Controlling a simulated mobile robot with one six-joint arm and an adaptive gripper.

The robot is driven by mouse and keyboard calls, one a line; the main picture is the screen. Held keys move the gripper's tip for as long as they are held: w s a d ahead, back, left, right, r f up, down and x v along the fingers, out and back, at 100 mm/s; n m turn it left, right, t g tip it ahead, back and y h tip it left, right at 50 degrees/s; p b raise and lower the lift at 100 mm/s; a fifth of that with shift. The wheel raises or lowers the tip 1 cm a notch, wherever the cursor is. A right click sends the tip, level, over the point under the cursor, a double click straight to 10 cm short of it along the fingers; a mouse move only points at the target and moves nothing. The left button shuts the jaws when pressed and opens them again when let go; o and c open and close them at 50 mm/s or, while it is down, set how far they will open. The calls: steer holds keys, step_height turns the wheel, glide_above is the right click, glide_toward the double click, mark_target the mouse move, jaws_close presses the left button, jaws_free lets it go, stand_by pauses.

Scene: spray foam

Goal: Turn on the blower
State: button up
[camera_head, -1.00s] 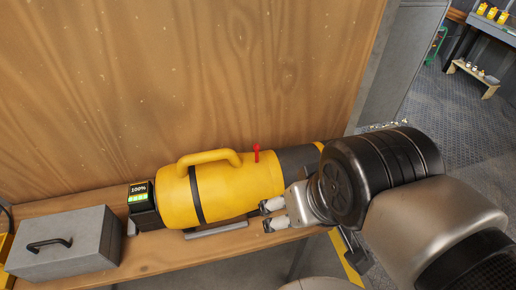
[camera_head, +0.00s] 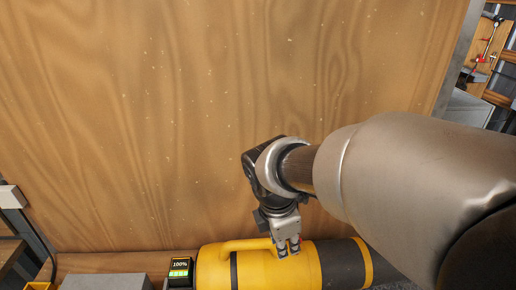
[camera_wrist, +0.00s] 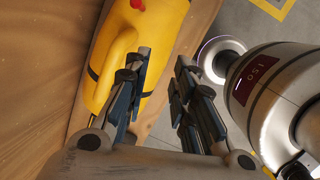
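The yellow blower (camera_head: 213,272) lies along the bench against the wooden wall, its lower part cut off by the head view's edge. Its battery display (camera_head: 180,267) reads 100%. It also shows in the wrist view (camera_wrist: 115,50). Its red switch (camera_wrist: 138,4) shows at the top edge of the wrist view; in the head view my gripper appears to hide it. My gripper (camera_head: 289,249) is above the blower's body, right of its handle, pointing down. In the wrist view, my gripper (camera_wrist: 163,62) has its fingers apart with nothing between them. I cannot tell if they touch the blower.
The wooden wall (camera_head: 150,120) rises close behind the blower. A grey toolbox (camera_head: 105,281) sits left of the battery end on the bench (camera_head: 85,262). The floor (camera_wrist: 250,25) shows beyond the bench edge in the wrist view.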

steer(key=w+a+n, duration=0.1)
steer(key=w+a+f+n, duration=0.1)
steer(key=n, duration=0.1)
steer(key=shift+w+p, duration=0.2)
steer(key=shift+p, duration=0.15)
steer(key=shift+c, duration=1.3)
steer(key=shift+w+a+f+n+h, duration=0.2)
steer(key=shift+w+f+n+h, duration=0.15)
steer(key=shift+n, duration=0.35)
jaws_close()
steer(key=b, duration=0.3)
glide_toward(286, 261)
steer(key=shift+s+a+f, duration=0.2)
steer(key=shift+a+f, duration=0.05)
steer(key=shift+f, duration=0.35)
steer(key=shift+s+a+f, duration=0.15)
steer(key=shift+a+f, duration=0.1)
steer(key=shift+f, duration=0.35)
steer(key=w+d, duration=0.1)
steer(key=d, duration=0.1)
steer(key=shift+w+d+r, duration=0.15)
steer(key=shift+w+d, duration=0.45)
steer(key=shift+d, duration=0.05)
